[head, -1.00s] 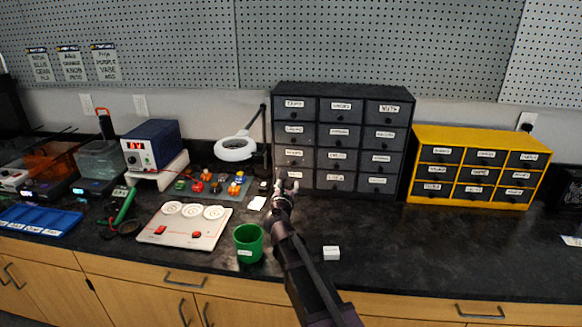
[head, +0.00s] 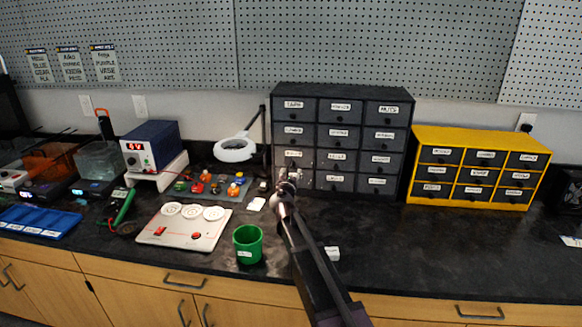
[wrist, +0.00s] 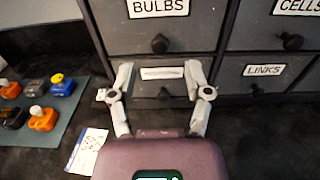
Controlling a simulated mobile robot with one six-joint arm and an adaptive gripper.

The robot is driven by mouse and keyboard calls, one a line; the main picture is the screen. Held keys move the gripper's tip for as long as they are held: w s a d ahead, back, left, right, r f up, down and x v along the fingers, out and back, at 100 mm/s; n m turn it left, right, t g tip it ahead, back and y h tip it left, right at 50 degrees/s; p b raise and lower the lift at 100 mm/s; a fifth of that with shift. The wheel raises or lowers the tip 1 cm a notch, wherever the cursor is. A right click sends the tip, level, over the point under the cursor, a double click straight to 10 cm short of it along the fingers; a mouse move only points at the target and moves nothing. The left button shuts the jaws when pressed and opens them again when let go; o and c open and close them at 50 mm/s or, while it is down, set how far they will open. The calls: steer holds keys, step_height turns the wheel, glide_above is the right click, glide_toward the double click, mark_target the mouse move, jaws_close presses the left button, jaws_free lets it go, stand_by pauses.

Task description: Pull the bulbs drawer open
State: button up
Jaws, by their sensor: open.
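The bulbs drawer (wrist: 190,38) is a dark grey drawer with a white "BULBS" label and a round black knob (wrist: 160,44), high in the wrist view. It appears shut. In the head view the bulbs drawer (head: 281,161) is in the left column of the dark cabinet (head: 340,91), third row down. My gripper (wrist: 160,70) is open and empty, pointing at the cabinet. Its fingertips are below the bulbs knob, left and right of the label on the drawer underneath. Whether they touch that drawer's front I cannot tell. My gripper (head: 288,172) hides part of the bottom-left drawer in the head view.
A links drawer (wrist: 235,72) and a cells drawer (wrist: 245,37) are to the right. A green cup (head: 248,245) and a white block (head: 334,253) stand nearer the counter's front. A lamp (head: 234,149) and a yellow cabinet (head: 478,135) flank the dark cabinet. The right counter is mostly clear.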

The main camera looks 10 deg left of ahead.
mark_target(293, 165)
steer(key=shift+w+d, duration=0.1)
steer(key=shift+w, duration=2.4)
steer(key=shift+s, duration=0.1)
jaws_close()
